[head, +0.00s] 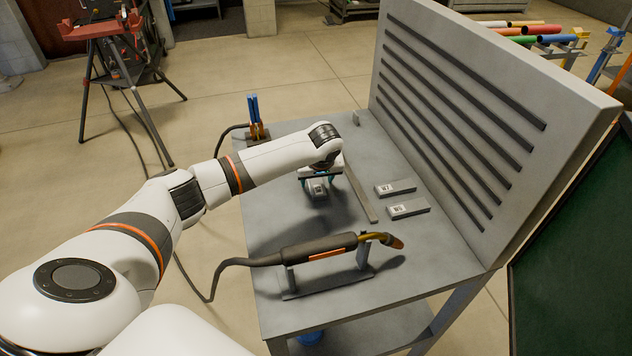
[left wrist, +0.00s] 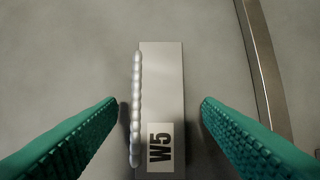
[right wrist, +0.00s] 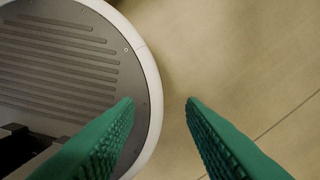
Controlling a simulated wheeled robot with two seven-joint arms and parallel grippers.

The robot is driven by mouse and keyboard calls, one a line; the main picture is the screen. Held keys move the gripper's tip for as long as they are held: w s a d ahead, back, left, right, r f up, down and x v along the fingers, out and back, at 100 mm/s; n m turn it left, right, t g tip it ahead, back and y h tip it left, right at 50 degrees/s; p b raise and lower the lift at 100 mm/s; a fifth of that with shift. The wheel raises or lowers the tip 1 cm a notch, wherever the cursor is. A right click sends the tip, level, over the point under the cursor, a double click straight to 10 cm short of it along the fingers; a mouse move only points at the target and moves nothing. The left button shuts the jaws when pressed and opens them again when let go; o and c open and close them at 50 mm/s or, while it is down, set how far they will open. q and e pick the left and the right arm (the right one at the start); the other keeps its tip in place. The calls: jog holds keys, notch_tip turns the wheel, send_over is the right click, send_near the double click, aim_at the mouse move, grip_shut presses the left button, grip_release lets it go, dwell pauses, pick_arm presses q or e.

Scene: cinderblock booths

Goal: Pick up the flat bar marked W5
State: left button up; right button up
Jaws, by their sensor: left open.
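The flat bar marked W5 (left wrist: 162,75) lies on the table in the left wrist view, with its label near the lower end and a bumpy silvery weld bead along its left edge. My left gripper (left wrist: 160,102) is open, with one green finger on each side of the bar and a gap to both sides. In the head view my left gripper (head: 319,181) points down over the table and largely hides the bar. My right gripper (right wrist: 160,101) is open and empty, over the floor and beside a round part of my own body.
Two other labelled flat bars, one farther (head: 402,187) and one nearer (head: 412,208), lie right of the gripper. A long thin strip (head: 360,193) lies between. A welding torch (head: 320,249) rests on a stand in front. A slotted upright panel (head: 465,120) bounds the table's right side.

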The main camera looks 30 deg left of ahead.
pick_arm(q)
jog(key=shift+w+a+f, duration=0.1)
jog(key=shift+w+f, duration=0.05)
jog(key=shift+f, duration=0.25)
jog(key=shift+r, duration=0.1)
grip_shut()
